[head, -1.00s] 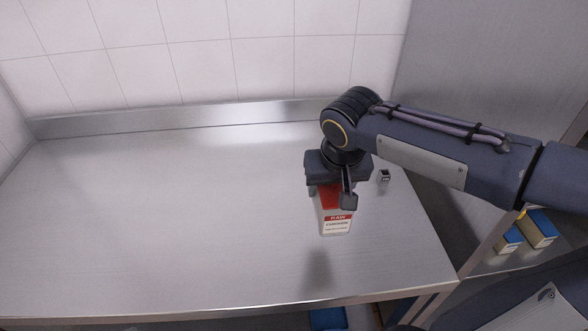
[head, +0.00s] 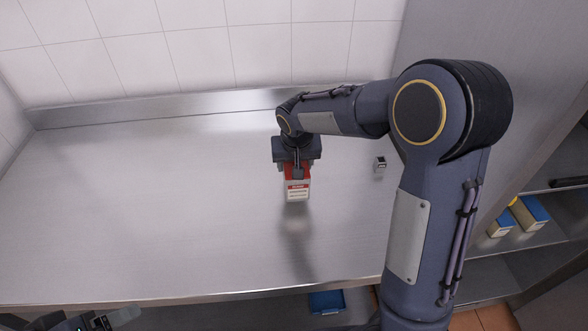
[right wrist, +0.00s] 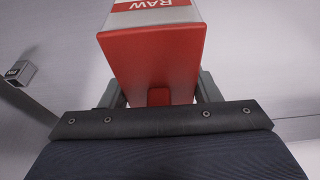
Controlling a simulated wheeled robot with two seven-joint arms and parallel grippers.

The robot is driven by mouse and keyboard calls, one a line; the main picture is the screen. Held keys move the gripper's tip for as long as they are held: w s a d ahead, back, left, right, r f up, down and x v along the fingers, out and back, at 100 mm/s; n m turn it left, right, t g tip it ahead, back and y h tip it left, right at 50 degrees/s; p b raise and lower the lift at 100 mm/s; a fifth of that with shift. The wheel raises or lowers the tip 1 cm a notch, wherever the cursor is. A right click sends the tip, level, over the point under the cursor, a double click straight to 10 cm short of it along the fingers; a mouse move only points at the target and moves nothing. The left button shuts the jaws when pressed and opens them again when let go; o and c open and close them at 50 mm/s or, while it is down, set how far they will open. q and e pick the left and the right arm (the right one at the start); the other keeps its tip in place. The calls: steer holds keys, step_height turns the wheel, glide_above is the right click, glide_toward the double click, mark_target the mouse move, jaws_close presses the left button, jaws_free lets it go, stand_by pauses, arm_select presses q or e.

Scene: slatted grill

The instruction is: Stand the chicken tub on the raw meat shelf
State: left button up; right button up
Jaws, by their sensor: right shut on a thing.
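The chicken tub (head: 297,191) has a red top and a pale body with a red-banded label. My right gripper (head: 297,172) is shut on it from above and holds it over the steel bench, with a shadow below it. In the right wrist view the tub's red face (right wrist: 155,65) and "RAW" label lie between the fingers (right wrist: 160,92). Part of what looks like my left gripper (head: 112,317) shows at the bottom left edge, and its jaws are unclear. I cannot tell which shelf is the raw meat shelf.
The steel bench (head: 150,220) is mostly clear. A small dark-topped block (head: 379,164) sits at its right side. Blue-topped boxes (head: 530,212) stand on a shelf in the unit at right. A blue item (head: 327,302) lies below the bench's front edge.

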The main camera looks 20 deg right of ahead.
steer(key=x, duration=0.3)
steer(key=shift+s+a+f, duration=0.1)
steer(key=shift+s+f, duration=0.05)
steer(key=shift+f, duration=0.1)
steer(key=shift+f, duration=0.2)
steer(key=o, duration=1.4)
steer(key=shift+s, duration=0.1)
steer(key=shift+o, duration=0.2)
